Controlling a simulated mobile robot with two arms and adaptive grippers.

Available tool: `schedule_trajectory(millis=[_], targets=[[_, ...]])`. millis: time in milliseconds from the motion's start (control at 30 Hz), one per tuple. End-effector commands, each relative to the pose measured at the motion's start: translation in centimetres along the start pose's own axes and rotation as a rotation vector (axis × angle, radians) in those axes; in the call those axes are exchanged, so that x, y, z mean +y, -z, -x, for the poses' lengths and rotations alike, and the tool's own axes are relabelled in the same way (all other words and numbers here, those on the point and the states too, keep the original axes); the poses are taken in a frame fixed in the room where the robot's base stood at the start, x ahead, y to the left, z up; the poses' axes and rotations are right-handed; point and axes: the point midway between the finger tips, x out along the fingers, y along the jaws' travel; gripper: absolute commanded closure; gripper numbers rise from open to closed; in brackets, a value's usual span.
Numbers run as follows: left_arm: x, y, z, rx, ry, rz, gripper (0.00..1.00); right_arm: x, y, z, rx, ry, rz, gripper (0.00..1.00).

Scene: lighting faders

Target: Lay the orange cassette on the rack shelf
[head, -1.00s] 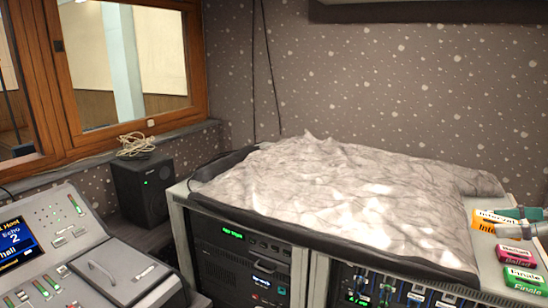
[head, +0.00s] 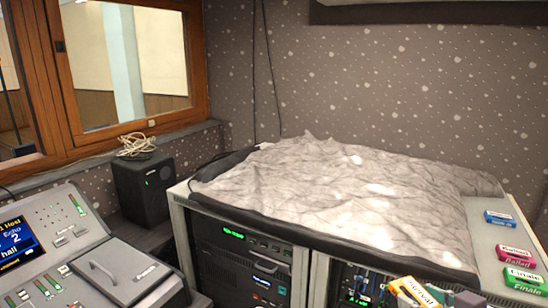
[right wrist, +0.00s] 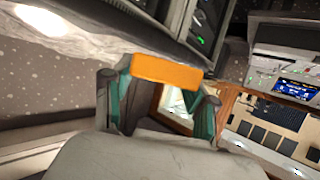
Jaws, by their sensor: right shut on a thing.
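The orange cassette (head: 408,291) is at the bottom edge of the head view, with a white label reading "Interval". It is in front of the rack's front edge, clear of the shelf. My right gripper (head: 446,295) is shut on it, teal fingertips showing. In the right wrist view the cassette (right wrist: 165,71) lies across the teal-padded fingers of the right gripper (right wrist: 163,98). The pale rack shelf (head: 487,243) is the bare strip right of the crumpled cloth. My left gripper is not in view.
A blue cassette (head: 499,218), a pink cassette (head: 515,254) and a green cassette (head: 523,279) lie on the shelf's right. A crumpled grey cloth (head: 340,190) covers most of the rack top. A mixing console (head: 75,262) and black speaker (head: 143,190) stand left.

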Motion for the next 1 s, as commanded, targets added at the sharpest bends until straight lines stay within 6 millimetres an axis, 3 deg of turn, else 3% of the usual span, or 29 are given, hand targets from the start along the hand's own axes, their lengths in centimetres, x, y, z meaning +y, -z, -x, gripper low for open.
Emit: schedule_trajectory(millis=[33, 200, 667, 833, 1000], targets=[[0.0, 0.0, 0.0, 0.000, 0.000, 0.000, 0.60, -1.4, -0.7, -0.4, 0.002, -0.014, -0.020, 0.78], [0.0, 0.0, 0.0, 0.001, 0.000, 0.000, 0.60, -4.2, -2.5, -1.2, 0.002, -0.108, -0.058, 0.78], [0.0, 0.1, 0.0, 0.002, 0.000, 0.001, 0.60, -9.1, -5.9, -2.6, -0.003, -0.285, -0.125, 0.78], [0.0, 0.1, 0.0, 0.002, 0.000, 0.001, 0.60, -9.7, -5.5, -2.8, 0.001, -0.263, -0.126, 0.78], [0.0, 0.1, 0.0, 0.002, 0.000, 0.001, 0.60, -9.0, -5.8, -2.6, -0.003, -0.279, -0.129, 0.78]])
